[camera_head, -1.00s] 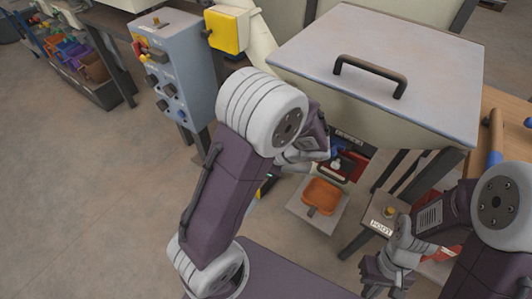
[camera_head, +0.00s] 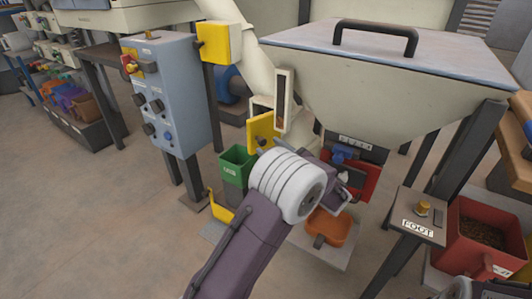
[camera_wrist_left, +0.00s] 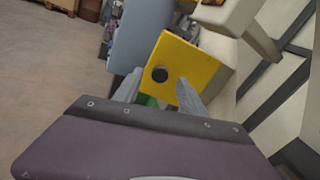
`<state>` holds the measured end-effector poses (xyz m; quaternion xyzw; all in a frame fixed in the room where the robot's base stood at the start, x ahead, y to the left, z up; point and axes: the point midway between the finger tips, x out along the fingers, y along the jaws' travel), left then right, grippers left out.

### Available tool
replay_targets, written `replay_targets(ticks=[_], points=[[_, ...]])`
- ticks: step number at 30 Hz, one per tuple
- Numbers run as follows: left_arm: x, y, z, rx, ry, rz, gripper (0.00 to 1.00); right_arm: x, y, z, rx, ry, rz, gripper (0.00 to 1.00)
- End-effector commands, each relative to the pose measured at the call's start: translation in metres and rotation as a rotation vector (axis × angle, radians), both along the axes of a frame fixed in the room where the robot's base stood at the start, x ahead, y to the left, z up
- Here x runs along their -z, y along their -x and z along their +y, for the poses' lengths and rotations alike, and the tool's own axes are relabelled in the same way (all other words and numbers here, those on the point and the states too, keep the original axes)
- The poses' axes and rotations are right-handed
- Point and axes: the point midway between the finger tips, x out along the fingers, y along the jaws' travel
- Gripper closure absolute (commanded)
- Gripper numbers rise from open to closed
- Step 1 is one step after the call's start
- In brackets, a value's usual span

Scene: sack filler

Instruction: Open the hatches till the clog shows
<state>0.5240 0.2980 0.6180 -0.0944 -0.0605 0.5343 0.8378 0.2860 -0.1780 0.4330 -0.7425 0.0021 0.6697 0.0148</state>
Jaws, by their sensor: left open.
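A yellow hatch plate (camera_head: 214,43) with a dark knob sits high on the cream chute. A second yellow plate (camera_head: 262,132) with a knob stands lower, beside a narrow upright slot (camera_head: 282,100) that is dark inside. I see no clear clog there. In the left wrist view, a yellow plate (camera_wrist_left: 177,72) with a black knob faces me; I cannot tell for sure which one it is. My left gripper (camera_wrist_left: 158,92) is open and empty, its fingers in front of that plate's lower part. In the head view, my arm largely hides its fingers.
A grey-blue control cabinet (camera_head: 168,95) stands left of the chute. A green bin (camera_head: 235,165) stands below the lower plate. The lidded hopper (camera_head: 385,85), orange scoop (camera_head: 329,228), foot pedestal (camera_head: 415,215) and red bin (camera_head: 485,240) lie to the right. Open floor is at left.

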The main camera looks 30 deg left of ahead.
Motion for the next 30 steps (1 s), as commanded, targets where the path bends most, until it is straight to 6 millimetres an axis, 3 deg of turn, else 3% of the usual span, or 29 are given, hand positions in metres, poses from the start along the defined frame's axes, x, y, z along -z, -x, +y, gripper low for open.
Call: replay_targets(ticks=[1, 6, 14, 19, 20, 30], points=[[0.005, -0.003, 0.009, -0.002, 0.0, -0.002, 0.52, 0.011, 0.0, 0.0, 0.0, 0.0, 0.0, 1.0], [0.002, -0.011, 0.024, 0.0, 0.0, -0.001, 0.52, 0.017, 0.0, 0.0, 0.0, 0.0, 0.0, 1.0], [0.0, -0.012, 0.026, 0.001, 0.001, 0.0, 0.52, 0.016, 0.0, 0.0, 0.0, 0.0, 0.0, 1.0], [0.0, -0.012, 0.026, 0.001, 0.001, 0.0, 0.96, 0.016, 0.0, 0.0, 0.0, 0.0, 0.0, 1.0], [0.0, -0.012, 0.026, 0.001, 0.001, 0.0, 1.0, 0.016, 0.0, 0.0, 0.0, 0.0, 0.0, 1.0], [0.0, -0.012, 0.025, 0.001, 0.002, 0.001, 1.0, 0.016, 0.0, 0.0, 0.0, 0.0, 0.0, 1.0]])
